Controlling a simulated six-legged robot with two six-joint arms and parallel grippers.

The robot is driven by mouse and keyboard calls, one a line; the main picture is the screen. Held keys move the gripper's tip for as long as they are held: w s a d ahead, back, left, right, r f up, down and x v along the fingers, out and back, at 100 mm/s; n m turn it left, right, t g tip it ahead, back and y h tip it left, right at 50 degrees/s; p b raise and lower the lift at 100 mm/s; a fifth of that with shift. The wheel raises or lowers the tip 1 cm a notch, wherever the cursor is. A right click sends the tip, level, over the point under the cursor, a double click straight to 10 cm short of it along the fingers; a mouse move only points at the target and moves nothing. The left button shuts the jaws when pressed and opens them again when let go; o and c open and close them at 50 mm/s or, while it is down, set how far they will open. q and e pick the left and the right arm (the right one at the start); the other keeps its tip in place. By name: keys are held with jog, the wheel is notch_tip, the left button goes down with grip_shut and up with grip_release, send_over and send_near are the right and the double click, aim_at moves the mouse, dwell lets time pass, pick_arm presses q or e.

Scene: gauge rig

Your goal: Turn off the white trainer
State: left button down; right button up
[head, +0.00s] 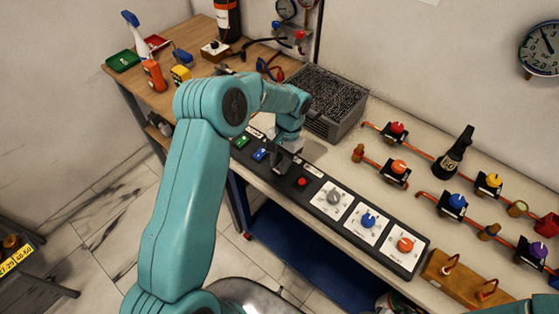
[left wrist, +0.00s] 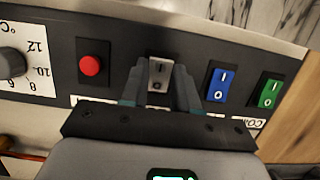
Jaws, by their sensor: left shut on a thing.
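The white trainer (left wrist: 158,76) is a small white rocker switch marked I and O, set in the black control panel (head: 330,215). In the left wrist view it sits between the two fingers of my left gripper (left wrist: 160,88), which is shut on it. I cannot tell which half of the rocker is pressed in. In the head view my left gripper (head: 283,160) is down at the panel between the blue switch and the red button, and it hides the white switch. My right gripper is not in view.
Close by on the panel are a blue switch (left wrist: 220,85), a green switch (left wrist: 269,93) and a red button (left wrist: 91,65). Three dial knobs, one of them blue (head: 368,220), sit further right. A grey mesh-topped box (head: 325,98) stands behind. Valves and a black bottle (head: 453,152) fill the right bench.

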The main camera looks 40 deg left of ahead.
pick_arm(q)
jog(key=shift+r, duration=0.1)
jog(key=c, duration=0.8)
grip_release()
jog(key=shift+c, duration=0.2)
jog(key=shift+w+r, duration=0.15)
jog(key=shift+r, duration=0.1)
jog(key=b+v, duration=0.1)
jog(key=v, duration=1.4)
jog(key=shift+r+b, duration=0.3)
jog(key=shift+r, duration=0.1)
